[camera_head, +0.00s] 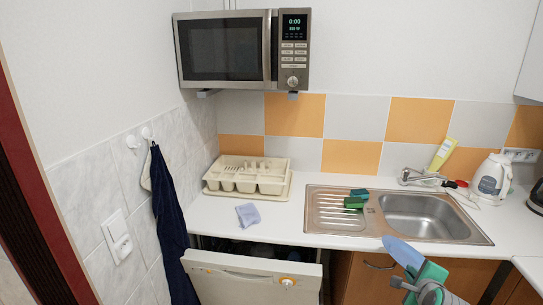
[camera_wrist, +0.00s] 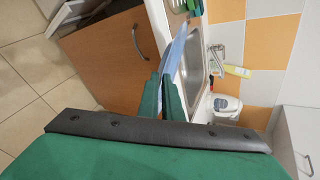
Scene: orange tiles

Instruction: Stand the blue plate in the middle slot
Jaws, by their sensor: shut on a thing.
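The blue plate (camera_head: 402,252) is held at the lower right of the head view, in front of the counter's front edge by the sink. My green gripper (camera_head: 424,273) is shut on the plate's lower right edge. In the wrist view the plate (camera_wrist: 177,52) shows nearly edge-on, a thin light-blue strip rising from between the two green fingers (camera_wrist: 162,90). A cream rack (camera_head: 248,180) with several compartments stands at the back left of the counter. Its slots are too small to tell apart clearly, and the middle slot cannot be made out.
A steel sink (camera_head: 415,216) with a tap (camera_head: 420,178) lies right of the rack; green items (camera_head: 355,199) sit on its drainboard. A lilac cloth (camera_head: 248,215) lies before the rack. A dishwasher door (camera_head: 250,277) hangs partly open below. A kettle (camera_head: 490,180) stands far right.

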